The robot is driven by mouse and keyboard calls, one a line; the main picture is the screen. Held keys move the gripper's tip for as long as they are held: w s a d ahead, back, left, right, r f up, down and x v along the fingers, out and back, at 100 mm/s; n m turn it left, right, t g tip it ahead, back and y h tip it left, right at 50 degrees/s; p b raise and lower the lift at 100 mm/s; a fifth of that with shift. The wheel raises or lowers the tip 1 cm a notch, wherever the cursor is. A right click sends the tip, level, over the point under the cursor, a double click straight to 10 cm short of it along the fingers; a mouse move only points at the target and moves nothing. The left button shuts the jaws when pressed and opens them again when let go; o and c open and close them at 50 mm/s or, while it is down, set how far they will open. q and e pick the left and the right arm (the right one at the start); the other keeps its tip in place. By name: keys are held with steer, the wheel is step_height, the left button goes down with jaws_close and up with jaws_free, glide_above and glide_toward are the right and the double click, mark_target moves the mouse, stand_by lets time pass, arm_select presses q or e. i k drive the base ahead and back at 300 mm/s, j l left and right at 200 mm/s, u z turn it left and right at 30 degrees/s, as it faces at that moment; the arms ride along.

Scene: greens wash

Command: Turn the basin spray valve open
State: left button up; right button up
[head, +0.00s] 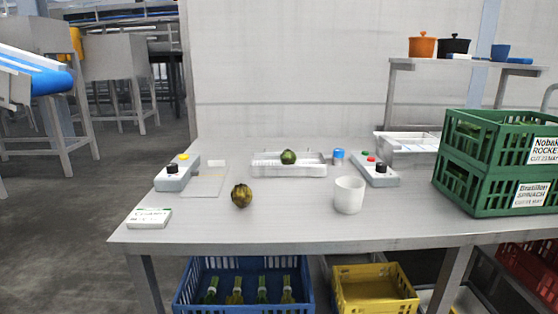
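No part clearly labelled as the basin spray valve can be made out. A grey control box (176,178) at the left of the table carries a black knob (172,169) and a yellow button (184,156). A second grey control box (381,179) at the right carries a black knob (381,168) and red and green buttons. A shallow white tray (262,170) stands between them at the back, with a round green vegetable (288,157) on it. A small blue-topped item (338,154) stands at the tray's right end. Neither gripper is in view.
On the table (270,225) are a brownish-green round vegetable (241,196), a white cup (349,195) and a small white labelled box (149,218). Stacked green crates (480,194) fill the right side. A blue crate (245,265) and a yellow crate (375,305) are below. The front middle is clear.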

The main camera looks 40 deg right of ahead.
mark_target(338, 152)
steer(key=k+l, duration=0.15)
steer(key=l, duration=0.45)
steer(key=k+l+z, duration=0.15)
steer(key=l, duration=0.4)
steer(key=k+l, duration=0.1)
steer(key=l, duration=0.5)
steer(key=k+l+z, duration=0.1)
steer(key=l, duration=0.5)
steer(key=k+l+z, duration=0.1)
steer(key=l, duration=0.5)
steer(key=j, duration=0.15)
